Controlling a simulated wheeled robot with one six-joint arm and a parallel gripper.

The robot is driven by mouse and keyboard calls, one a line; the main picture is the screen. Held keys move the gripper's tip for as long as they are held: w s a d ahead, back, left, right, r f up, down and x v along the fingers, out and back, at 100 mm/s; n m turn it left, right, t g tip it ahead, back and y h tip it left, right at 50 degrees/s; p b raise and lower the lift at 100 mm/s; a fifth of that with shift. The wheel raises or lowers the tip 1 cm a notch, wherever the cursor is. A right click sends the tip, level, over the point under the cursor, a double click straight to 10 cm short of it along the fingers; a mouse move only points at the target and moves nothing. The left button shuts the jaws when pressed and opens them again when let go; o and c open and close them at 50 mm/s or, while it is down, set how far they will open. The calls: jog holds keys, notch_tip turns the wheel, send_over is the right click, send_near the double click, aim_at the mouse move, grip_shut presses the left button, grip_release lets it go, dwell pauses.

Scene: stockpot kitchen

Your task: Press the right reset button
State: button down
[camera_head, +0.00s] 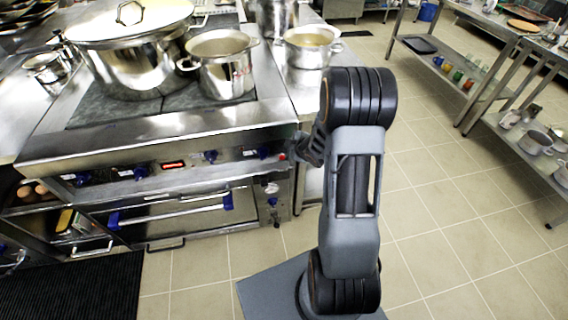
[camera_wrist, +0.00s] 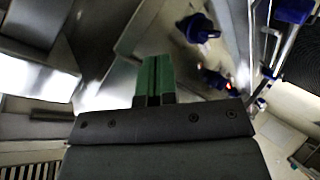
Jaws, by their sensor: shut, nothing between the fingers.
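A small red button (camera_head: 283,156) shows at the right end of the stove's front control panel (camera_head: 225,150) in the head view. I cannot tell from its look alone whether it is a reset button. My gripper (camera_head: 300,142) is close to that end of the panel, partly hidden by my forearm; contact with the button cannot be made out. In the wrist view my gripper's green fingers (camera_wrist: 153,80) are together with nothing between them. Beside them are blue knobs (camera_wrist: 197,28) and a small red glow (camera_wrist: 228,86) on the panel; the button is not clearly seen there.
A large lidded stockpot (camera_head: 135,60) and an open pot (camera_head: 222,68) stand on the stove. A blue knob (camera_head: 263,152) sits just left of the red button. An oven handle (camera_head: 175,212) juts out below. Tiled floor (camera_head: 450,215) is clear to the right.

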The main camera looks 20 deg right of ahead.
aim_at(282, 157)
jog(key=s+a+f+n+t+y+b, duration=0.1)
jog(key=s+f+n+y, duration=0.1)
jog(key=f, duration=0.5)
jog(key=s+a+f+n+t+y+b, duration=0.1)
jog(key=s+f+n+t+y+b, duration=0.1)
jog(key=s+f+y, duration=0.2)
notch_tip(282, 157, down, 3)
jog(key=shift+s+a+n+y, duration=0.15)
jog(key=shift+a+n+y, duration=0.2)
jog(key=shift+y, duration=0.65)
jog(key=w, duration=0.2)
jog(key=w+d+b, duration=0.1)
jog(key=w, duration=0.1)
jog(key=w+b, duration=0.1)
jog(key=w, duration=0.2)
jog(key=shift+d+f, duration=0.15)
jog(key=shift+w+d+b, duration=0.15)
jog(key=shift+w+b, duration=0.2)
jog(key=shift+w, duration=0.5)
jog(key=shift+w, duration=0.1)
jog(key=shift+w+d+b, duration=0.1)
jog(key=shift+w+b, duration=0.25)
jog(key=shift+b, duration=0.05)
